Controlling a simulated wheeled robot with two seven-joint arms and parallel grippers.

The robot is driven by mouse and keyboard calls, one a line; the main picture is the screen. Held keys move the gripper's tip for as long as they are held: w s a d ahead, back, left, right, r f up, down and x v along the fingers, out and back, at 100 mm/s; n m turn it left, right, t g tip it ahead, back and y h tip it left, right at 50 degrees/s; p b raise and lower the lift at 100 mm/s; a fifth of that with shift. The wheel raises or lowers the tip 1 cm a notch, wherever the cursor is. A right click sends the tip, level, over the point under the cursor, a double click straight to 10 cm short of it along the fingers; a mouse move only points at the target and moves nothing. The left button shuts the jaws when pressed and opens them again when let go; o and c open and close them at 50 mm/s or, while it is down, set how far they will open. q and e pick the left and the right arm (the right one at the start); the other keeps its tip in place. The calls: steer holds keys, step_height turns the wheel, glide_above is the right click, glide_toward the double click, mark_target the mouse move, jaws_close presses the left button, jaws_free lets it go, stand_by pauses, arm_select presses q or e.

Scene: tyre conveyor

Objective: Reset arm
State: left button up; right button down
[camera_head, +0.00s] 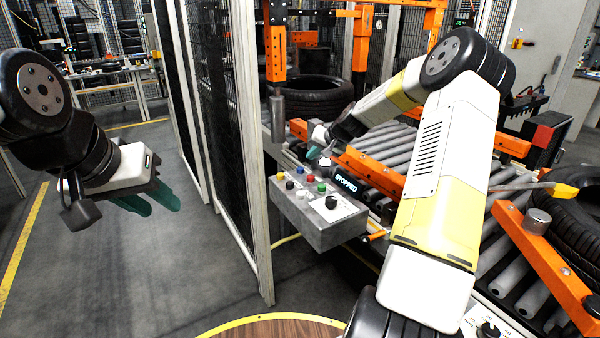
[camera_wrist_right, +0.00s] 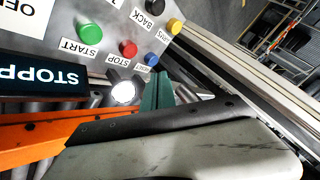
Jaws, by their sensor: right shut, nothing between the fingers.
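My right gripper (camera_head: 314,152) is shut and empty, held above the far edge of a grey control box. In the right wrist view its teal fingers (camera_wrist_right: 157,93) are together near the buttons; contact with any button cannot be told. The control box (camera_head: 318,234) carries a green START button (camera_wrist_right: 89,33), a red STOP button (camera_wrist_right: 128,49), a blue button (camera_wrist_right: 151,58) and a yellow one (camera_wrist_right: 174,26). A display (camera_head: 346,184) reads STOPPED. My left gripper (camera_head: 152,204) is open and empty, hanging over the floor at the left.
A roller conveyor (camera_head: 385,165) with orange rails runs beside the box. One tyre (camera_head: 313,97) lies at the back and another (camera_head: 578,232) at the right. A mesh fence (camera_head: 215,110) stands between my arms. The floor (camera_head: 110,270) at the left is clear.

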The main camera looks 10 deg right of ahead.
steer(key=s+a+r+n+g+h, duration=0.1)
steer(key=s+a+r+n, duration=0.1)
steer(key=s+a+r, duration=0.5)
steer(key=s+a+r+n+g+h, duration=0.1)
steer(key=s+r+n, duration=0.1)
steer(key=s+r, duration=0.7)
steer(key=s, duration=2.7)
steer(key=shift+s+a, duration=0.15)
steer(key=shift+a, duration=0.05)
